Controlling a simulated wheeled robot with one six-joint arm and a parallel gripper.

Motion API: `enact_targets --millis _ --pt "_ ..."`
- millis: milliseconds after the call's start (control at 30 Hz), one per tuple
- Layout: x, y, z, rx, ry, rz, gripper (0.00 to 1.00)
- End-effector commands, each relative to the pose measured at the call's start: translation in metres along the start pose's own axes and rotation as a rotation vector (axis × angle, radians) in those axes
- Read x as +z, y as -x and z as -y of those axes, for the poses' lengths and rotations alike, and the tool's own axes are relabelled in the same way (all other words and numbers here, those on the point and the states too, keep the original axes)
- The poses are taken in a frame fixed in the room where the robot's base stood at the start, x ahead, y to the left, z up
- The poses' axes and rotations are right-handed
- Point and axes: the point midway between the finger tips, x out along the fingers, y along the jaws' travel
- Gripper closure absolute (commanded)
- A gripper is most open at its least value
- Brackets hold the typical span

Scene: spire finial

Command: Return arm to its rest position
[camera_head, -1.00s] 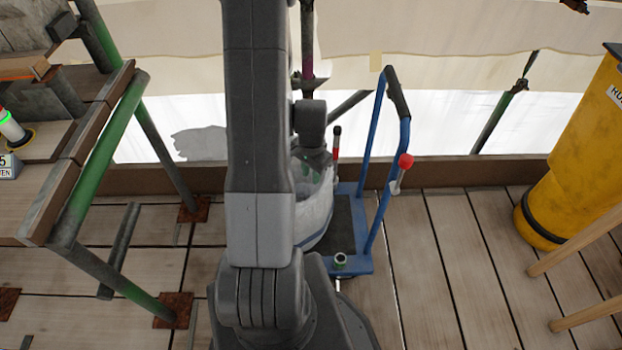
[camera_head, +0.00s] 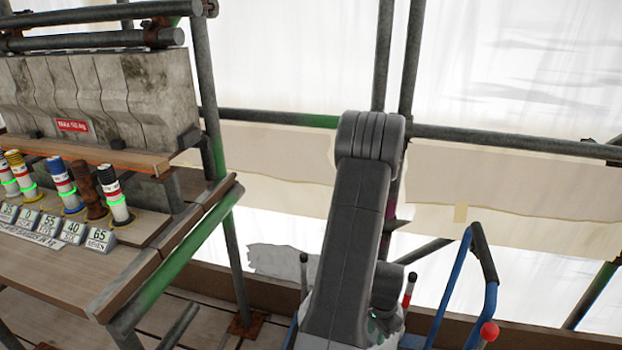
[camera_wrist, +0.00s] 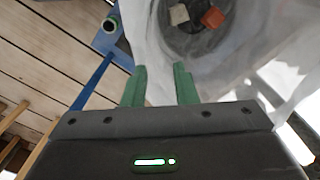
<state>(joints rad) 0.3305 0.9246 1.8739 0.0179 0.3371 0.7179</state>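My arm (camera_head: 345,240) rises in front of the camera in the head view, bent at a rounded grey joint near the top. My gripper (camera_wrist: 160,80) shows in the wrist view as two green fingers, spread apart with nothing held between them. It is over the edge of a white bag (camera_wrist: 150,45), with a red-orange block (camera_wrist: 213,17) and a pale block (camera_wrist: 179,14) inside. In the head view the gripper is mostly hidden behind my arm, low in the picture.
A blue trolley (camera_head: 452,287) stands right of my arm. At left, a wooden bench (camera_head: 95,275) holds several banded cylinders with number tags, below a stone block (camera_head: 105,95). Scaffold poles (camera_head: 208,110) and pale sheeting (camera_head: 520,70) stand behind.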

Motion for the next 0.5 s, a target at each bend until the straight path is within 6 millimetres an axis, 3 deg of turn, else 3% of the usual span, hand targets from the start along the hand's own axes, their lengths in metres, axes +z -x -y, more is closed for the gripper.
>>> enact_targets --millis 200,500 --pt "0.000 -0.036 0.000 0.001 0.000 0.001 0.74" --pt "0.000 -0.065 0.000 0.000 0.000 0.000 0.74"
